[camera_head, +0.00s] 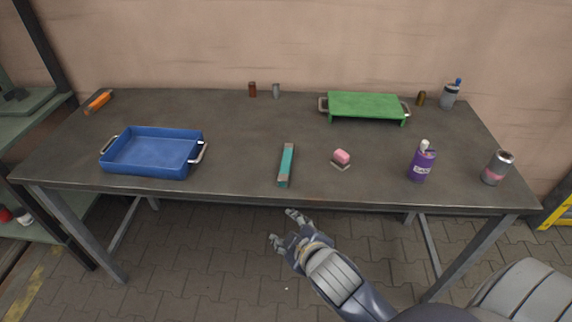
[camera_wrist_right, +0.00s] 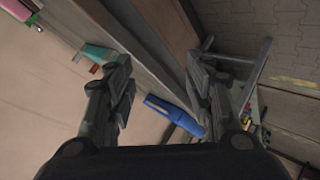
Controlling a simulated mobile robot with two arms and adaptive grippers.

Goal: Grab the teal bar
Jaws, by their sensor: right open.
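The teal bar (camera_head: 287,160) lies on the dark table near its front edge, about the middle, with grey-brown ends. It also shows in the right wrist view (camera_wrist_right: 98,53), just beyond the left-hand finger. My right gripper (camera_head: 281,227) is in front of the table edge, closer to me than the bar and apart from it. Its fingers are spread and empty; they also show in the right wrist view (camera_wrist_right: 160,62). My left gripper is out of view.
A blue tray (camera_head: 152,172) stands left of the bar. A green raised platform (camera_head: 366,105) stands behind. Table between bar and tray is clear.

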